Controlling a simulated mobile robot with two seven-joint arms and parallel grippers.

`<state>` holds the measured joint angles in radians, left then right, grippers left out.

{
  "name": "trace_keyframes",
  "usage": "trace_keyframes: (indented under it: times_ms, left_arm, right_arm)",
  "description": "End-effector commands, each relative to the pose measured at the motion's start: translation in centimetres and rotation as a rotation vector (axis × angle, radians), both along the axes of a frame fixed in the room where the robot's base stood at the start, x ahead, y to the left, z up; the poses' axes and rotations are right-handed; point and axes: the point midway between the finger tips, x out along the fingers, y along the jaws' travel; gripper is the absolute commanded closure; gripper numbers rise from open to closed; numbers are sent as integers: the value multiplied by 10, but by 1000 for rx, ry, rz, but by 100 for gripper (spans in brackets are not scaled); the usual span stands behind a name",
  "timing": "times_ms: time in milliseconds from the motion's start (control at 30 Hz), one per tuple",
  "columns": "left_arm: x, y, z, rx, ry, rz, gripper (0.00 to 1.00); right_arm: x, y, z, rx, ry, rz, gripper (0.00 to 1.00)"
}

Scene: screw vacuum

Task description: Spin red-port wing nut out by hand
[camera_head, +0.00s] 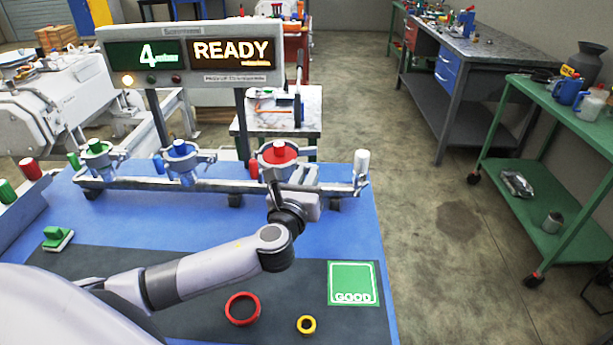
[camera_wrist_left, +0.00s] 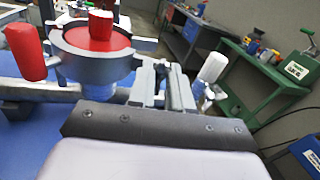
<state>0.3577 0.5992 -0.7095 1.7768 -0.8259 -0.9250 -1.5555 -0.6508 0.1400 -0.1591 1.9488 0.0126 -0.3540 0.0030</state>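The red port (camera_head: 278,153) is the rightmost of three coloured ports on a metal rail (camera_head: 225,187). It has a red top in a grey clamp ring, and it shows large at the upper left of the left wrist view (camera_wrist_left: 92,40). My left gripper (camera_head: 303,174) is just right of this ring; its two grey fingers (camera_wrist_left: 163,80) show close together in the wrist view. A small dark part sits at the fingertips, but I cannot make out the wing nut or whether the fingers hold it. My right gripper is not in view.
Left along the rail are a blue port (camera_head: 180,150) and a green port (camera_head: 96,148). A white-capped post (camera_head: 361,166) stands at the rail's right end. A display (camera_head: 190,54) reads READY. A red ring (camera_head: 242,309), a yellow ring (camera_head: 306,324) and a green GOOD pad (camera_head: 352,283) lie in front.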

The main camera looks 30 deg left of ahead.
Motion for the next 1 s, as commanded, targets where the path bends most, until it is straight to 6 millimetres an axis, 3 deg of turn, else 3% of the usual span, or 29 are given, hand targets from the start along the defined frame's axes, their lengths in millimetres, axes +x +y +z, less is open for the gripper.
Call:
trace_keyframes:
  times_ms: [467,1000]
  left_arm:
    - [-1,0,-1,-112,-24,1,100]
    - [-1,3,-3,-583,-133,3,100]
  right_arm:
    - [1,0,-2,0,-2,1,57]
    - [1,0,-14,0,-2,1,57]
